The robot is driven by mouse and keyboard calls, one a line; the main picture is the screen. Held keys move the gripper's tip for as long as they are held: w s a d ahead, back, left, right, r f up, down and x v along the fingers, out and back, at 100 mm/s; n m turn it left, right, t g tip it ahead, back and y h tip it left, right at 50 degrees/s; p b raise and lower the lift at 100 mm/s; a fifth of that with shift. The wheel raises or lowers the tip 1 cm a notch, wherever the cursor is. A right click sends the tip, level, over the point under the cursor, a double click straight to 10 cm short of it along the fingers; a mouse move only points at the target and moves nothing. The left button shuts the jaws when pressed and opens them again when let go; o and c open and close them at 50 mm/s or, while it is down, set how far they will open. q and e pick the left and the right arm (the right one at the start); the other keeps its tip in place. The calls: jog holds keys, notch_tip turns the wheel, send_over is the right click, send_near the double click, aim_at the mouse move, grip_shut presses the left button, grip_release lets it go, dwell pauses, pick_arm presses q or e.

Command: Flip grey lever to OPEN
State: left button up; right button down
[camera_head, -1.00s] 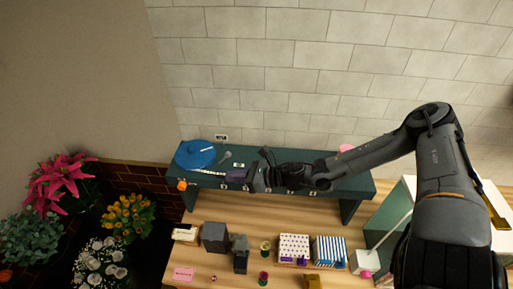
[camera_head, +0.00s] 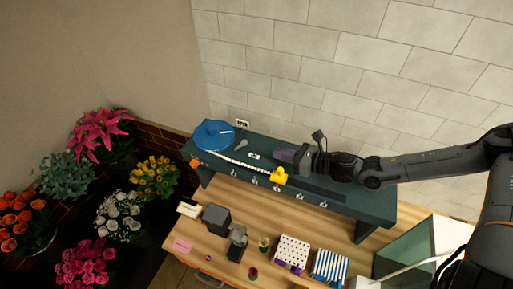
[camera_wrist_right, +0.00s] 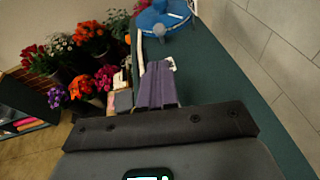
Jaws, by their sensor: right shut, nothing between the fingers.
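A small grey lever-like piece (camera_head: 241,149) lies beside the round blue object (camera_head: 214,134) on the dark green shelf (camera_head: 345,207); in the wrist view a grey piece (camera_wrist_right: 179,16) shows at the blue object (camera_wrist_right: 160,17). It is too small to tell its exact position, and no OPEN mark can be read. My right gripper (camera_head: 284,155), with purple fingers, is over the shelf to the right of the grey piece, apart from it. It is shut and empty; its fingers (camera_wrist_right: 157,84) point toward the blue object in the wrist view. My left gripper is out of view.
A white hose (camera_head: 232,160) runs along the shelf toward a yellow piece (camera_head: 279,177). Hooks line the shelf's front edge. A wooden table (camera_head: 225,190) below holds boxes and small items. Flowers (camera_head: 118,216) stand at left; a brick wall (camera_head: 330,50) rises behind.

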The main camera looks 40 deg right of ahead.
aim_at(240, 146)
jog(key=shift+f+b+x, duration=0.25)
jog(key=shift+b+x, duration=1.1)
jog(key=shift+b, duration=0.6)
jog(key=shift+w+r, duration=0.15)
jog(key=shift+w, duration=0.1)
jog(key=shift+b+x, duration=0.9)
jog(key=shift+b, duration=0.05)
jog(key=shift+w+r, duration=0.15)
jog(key=shift+w, duration=0.05)
jog(key=shift+w+p, duration=0.3)
jog(key=shift+w+a+f, duration=0.3)
jog(key=shift+w+a, duration=0.1)
jog(key=shift+w, duration=0.15)
jog(key=shift+p+x, duration=0.35)
jog(key=shift+x, duration=1)
jog(key=shift+f, duration=0.1)
